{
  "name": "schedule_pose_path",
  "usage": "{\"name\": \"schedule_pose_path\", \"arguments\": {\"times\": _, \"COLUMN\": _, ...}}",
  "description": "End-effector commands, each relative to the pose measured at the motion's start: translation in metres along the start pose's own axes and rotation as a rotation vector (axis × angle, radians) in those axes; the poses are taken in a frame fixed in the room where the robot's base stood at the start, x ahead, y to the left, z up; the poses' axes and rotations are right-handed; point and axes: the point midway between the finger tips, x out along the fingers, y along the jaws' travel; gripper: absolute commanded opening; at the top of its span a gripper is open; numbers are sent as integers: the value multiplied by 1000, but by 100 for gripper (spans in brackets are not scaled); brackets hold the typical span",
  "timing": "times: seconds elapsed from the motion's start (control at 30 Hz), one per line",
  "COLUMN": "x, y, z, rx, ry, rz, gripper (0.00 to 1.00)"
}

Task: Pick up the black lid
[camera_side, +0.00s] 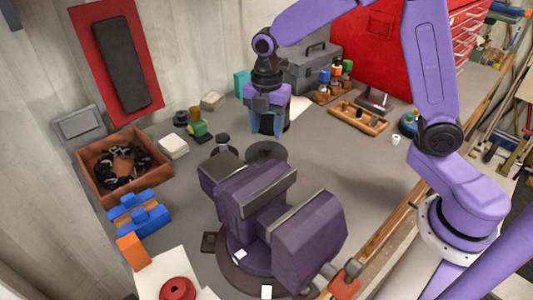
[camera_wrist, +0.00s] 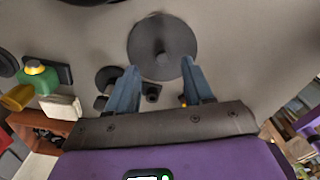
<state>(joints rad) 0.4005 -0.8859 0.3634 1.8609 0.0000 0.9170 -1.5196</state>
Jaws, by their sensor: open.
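The black lid (camera_side: 266,151) is a dark round disc lying flat on the grey bench, just behind the purple vise. In the wrist view the lid (camera_wrist: 163,35) shows a small raised centre and lies ahead of and between the fingertips. My gripper (camera_side: 268,133) points down above the bench, a little behind the lid in the side view. Its two blue fingers are spread with nothing between them. They also show in the wrist view (camera_wrist: 160,68). Whether the fingertips are level with the lid I cannot tell.
The large purple vise (camera_side: 308,235) stands close in front of the lid. A small dark object (camera_side: 222,146) is to its left. A dark cylindrical thing stands partly hidden behind my fingers. A wooden tray (camera_side: 358,119) and a grey toolbox (camera_side: 310,68) are further back.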

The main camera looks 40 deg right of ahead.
Motion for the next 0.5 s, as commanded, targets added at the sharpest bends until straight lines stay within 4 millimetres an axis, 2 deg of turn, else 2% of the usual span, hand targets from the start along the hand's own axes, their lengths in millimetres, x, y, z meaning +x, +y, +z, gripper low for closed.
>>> {"name": "schedule_pose_path", "arguments": {"times": 0.33, "x": 41, "y": -3, "z": -7, "rx": 1, "ry": 0, "rz": -5, "gripper": 52}}
{"name": "schedule_pose_path", "arguments": {"times": 0.5, "x": 52, "y": -2, "z": -7, "rx": 0, "ry": 0, "rz": -1, "gripper": 52}}
